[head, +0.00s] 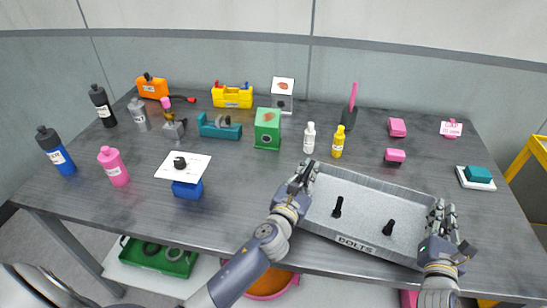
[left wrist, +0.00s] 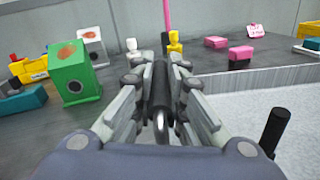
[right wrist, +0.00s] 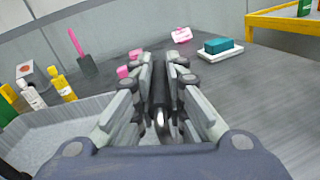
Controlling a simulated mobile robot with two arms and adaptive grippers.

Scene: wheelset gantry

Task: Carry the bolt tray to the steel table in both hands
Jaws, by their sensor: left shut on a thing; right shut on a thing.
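The bolt tray (head: 372,185) is a shallow grey box with a BOLTS label on its front wall. It is at the right front part of the dark steel table (head: 235,215), and I cannot tell whether it rests on the top or hangs just above. Two black bolts stand in it, one near the middle (head: 337,207) and one to the right (head: 389,228). My left gripper (head: 308,175) is shut on the tray's left end. My right gripper (head: 443,213) is shut on its right end. A dark bar shows between the fingers in both wrist views.
A yellow bottle (head: 338,141), a white bottle (head: 309,138) and pink blocks (head: 396,127) stand behind the tray. A teal block on a white dish (head: 478,175) is to the right. A green box (head: 267,128) and more bottles stand left. The table's front middle is clear.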

